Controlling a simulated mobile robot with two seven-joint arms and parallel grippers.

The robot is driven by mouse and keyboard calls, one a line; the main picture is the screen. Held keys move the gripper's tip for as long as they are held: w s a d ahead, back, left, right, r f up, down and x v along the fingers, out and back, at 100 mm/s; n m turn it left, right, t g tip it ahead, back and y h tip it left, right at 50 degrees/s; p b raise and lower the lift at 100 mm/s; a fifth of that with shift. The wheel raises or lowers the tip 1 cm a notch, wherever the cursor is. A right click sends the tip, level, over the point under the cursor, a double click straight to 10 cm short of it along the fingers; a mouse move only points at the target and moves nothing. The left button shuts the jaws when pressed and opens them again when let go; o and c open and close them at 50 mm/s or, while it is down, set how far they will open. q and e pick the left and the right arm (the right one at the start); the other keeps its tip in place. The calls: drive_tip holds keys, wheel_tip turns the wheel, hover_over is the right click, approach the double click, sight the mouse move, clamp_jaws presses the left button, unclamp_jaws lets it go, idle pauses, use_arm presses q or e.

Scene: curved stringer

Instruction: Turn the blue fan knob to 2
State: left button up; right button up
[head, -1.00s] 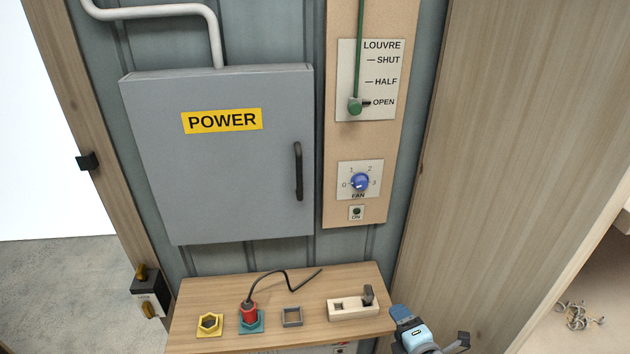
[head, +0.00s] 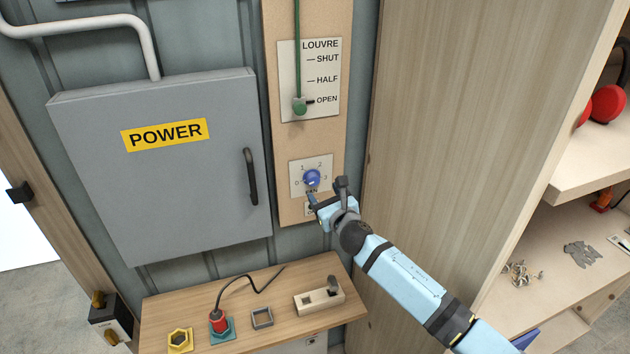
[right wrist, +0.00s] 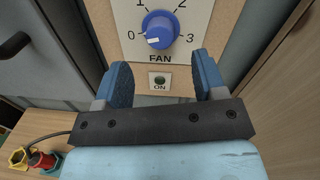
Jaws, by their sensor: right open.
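The blue fan knob (head: 312,177) sits on a pale plate (head: 297,164) marked 0, 1, 2 and 3. In the right wrist view the knob (right wrist: 160,29) has a white mark at its lower left, on the side nearest 0. My right gripper (head: 327,190) is in front of the plate, just below the knob. In the right wrist view its two blue fingers (right wrist: 161,70) are apart with nothing between them, and the knob shows beyond the gap. My left gripper is not in view.
A small ON indicator (right wrist: 160,81) sits below the knob. A grey POWER box (head: 160,190) is on the left, a wooden side panel (head: 450,130) on the right. A small bench (head: 290,272) with fittings stands below.

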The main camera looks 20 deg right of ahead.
sight(315, 181)
drive_tip(key=w, duration=0.6)
drive_tip(key=shift+w+a, duration=0.15)
drive_tip(key=shift+a, duration=0.15)
drive_tip(key=shift+c, duration=0.2)
drive_tip(key=c, duration=0.9)
